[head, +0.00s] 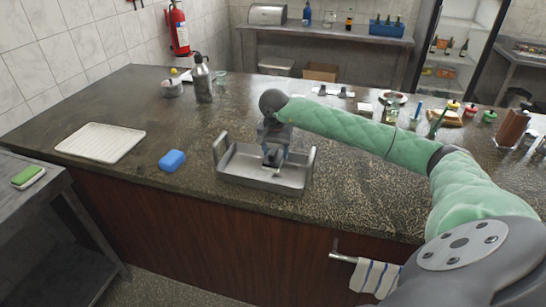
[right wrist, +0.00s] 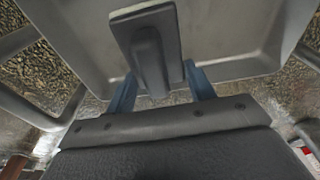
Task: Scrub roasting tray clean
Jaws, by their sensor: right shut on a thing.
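The grey metal roasting tray (head: 235,172) with two raised end handles sits near the front edge of the dark stone counter. It fills much of the right wrist view (right wrist: 235,45). My right gripper (head: 274,156) reaches down over the inside of the tray. Its blue fingers (right wrist: 160,92) are shut on the handle of a flat dark grey scrubbing tool (right wrist: 151,55). The tool is over the tray floor; I cannot tell whether it touches. A small pale greenish patch (head: 276,173) shows below the gripper. My left gripper is not in view.
A blue sponge-like block (head: 172,160) and a white ribbed board (head: 100,143) lie left of the tray. A steel bottle (head: 202,80) stands behind. Small items crowd the counter's right back. A green-topped sponge (head: 28,176) lies on the left side table.

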